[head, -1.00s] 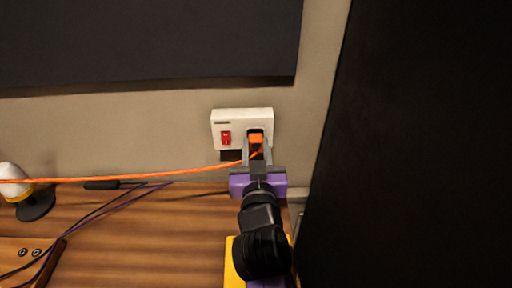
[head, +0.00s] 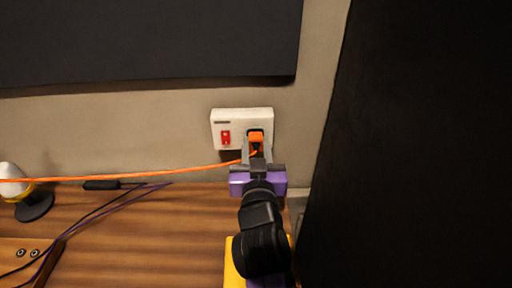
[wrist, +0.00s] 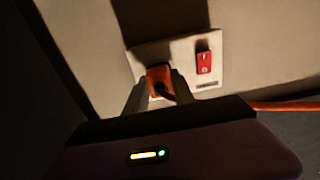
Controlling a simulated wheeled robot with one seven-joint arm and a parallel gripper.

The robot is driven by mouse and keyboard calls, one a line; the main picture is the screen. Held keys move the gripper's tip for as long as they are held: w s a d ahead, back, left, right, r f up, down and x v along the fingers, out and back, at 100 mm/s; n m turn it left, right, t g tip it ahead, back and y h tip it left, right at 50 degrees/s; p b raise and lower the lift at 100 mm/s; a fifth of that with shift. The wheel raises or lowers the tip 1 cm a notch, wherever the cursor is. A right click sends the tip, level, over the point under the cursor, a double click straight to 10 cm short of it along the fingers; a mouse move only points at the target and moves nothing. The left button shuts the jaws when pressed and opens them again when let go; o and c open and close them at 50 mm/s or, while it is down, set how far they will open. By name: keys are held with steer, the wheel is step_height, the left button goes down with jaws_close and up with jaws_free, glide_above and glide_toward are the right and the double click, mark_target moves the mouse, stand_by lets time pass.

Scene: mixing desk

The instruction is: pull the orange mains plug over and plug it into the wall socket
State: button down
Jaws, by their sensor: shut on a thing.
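The orange mains plug (head: 256,138) is at the right half of the white wall socket (head: 228,117), against its dark opening. The plug also shows in the wrist view (wrist: 157,77), in front of the socket plate (wrist: 213,81). My gripper (head: 257,150) is shut on the plug, one finger on each side of it. The orange cable (head: 140,176) runs from the plug to the left edge of the head view. The contact face between plug and socket is hidden, so I cannot tell how deep the plug sits.
A red switch (head: 225,137) is on the socket's left half. A tall dark panel (head: 410,150) stands close on the right.

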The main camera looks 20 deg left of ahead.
steer(key=shift+w+a, duration=0.2)
steer(key=shift+w, duration=0.2)
steer(key=c, duration=1)
jaws_free()
steer(key=b+v, duration=0.1)
steer(key=v, duration=0.7)
